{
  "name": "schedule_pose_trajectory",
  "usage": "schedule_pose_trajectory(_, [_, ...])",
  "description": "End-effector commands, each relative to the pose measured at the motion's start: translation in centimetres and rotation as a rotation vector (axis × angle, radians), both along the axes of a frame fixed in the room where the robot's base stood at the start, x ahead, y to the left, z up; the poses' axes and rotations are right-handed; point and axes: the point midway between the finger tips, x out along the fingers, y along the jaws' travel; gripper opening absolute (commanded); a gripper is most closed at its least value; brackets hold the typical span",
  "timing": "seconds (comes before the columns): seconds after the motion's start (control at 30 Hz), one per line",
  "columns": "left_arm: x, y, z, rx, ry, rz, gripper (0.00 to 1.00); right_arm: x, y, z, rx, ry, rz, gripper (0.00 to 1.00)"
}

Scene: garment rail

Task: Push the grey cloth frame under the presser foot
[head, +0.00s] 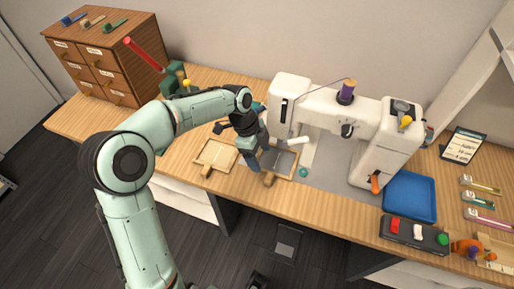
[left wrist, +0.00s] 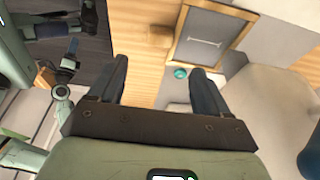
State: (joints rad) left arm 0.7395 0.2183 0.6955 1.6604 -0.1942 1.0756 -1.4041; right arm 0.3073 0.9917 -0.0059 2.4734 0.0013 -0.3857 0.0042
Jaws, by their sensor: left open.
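The grey cloth frame (head: 291,160) is a wooden-edged square with grey cloth and a short wooden handle (head: 268,179) at its front. It lies at the front left of the sewing machine (head: 336,120); the left wrist view shows its grey cloth (left wrist: 200,45) and handle (left wrist: 158,35) too. My left gripper (head: 252,161) is open and empty, just left of the frame in the head view. I cannot make out the presser foot below the machine's head. My right gripper is out of view.
A cream cloth frame (head: 214,154) lies to the left. A small teal object (head: 303,172) sits beside the grey frame. A blue tray (head: 410,196) and a dark box with coloured buttons (head: 414,235) stand at right. A drawer cabinet (head: 103,60) stands at back left.

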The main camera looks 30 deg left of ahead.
Motion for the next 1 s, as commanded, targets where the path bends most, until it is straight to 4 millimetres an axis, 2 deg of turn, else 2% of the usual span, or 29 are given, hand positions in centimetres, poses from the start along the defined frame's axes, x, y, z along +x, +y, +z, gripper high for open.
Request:
schedule_pose_trajectory(0.03, [0.0,-0.3,-1.2,-0.003,0.004,-0.001,0.78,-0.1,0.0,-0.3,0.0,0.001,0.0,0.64])
schedule_pose_trajectory(0.3, [0.4,-1.9,-6.3,-0.003,0.004,-0.003,0.78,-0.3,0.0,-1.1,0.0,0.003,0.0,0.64])
schedule_pose_trajectory(0.5, [0.6,-2.7,-9.0,-0.002,0.003,-0.001,0.78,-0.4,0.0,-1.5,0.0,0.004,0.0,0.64])
schedule_pose_trajectory(0.7, [0.7,-3.1,-10.2,0.0,0.001,0.0,0.78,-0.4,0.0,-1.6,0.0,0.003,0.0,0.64])
schedule_pose_trajectory(1.0, [0.7,-3.1,-10.3,0.0,0.0,0.0,0.78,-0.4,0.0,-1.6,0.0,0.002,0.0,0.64])
